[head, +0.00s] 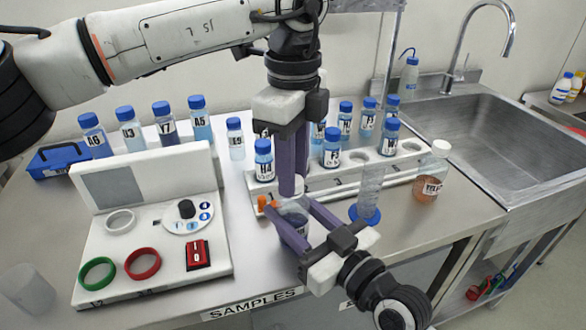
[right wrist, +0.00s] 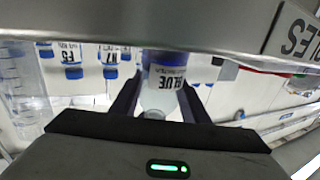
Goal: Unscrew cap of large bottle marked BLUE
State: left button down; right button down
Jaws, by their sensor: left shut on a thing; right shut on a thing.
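I cannot tell whether the cap still touches the bottle's neck.
A white rack (head: 330,180) with several blue-capped sample bottles stands behind. A white device panel (head: 150,240) stands left; a sink (head: 480,110) lies far right.

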pick_arm(q)
jog(key=shift+r, duration=0.15)
jog(key=shift+r, duration=0.95)
jog(key=shift+r, duration=2)
pick_arm(e)
jog(key=c, duration=0.9)
grip_release()
jog(key=shift+c, duration=0.2)
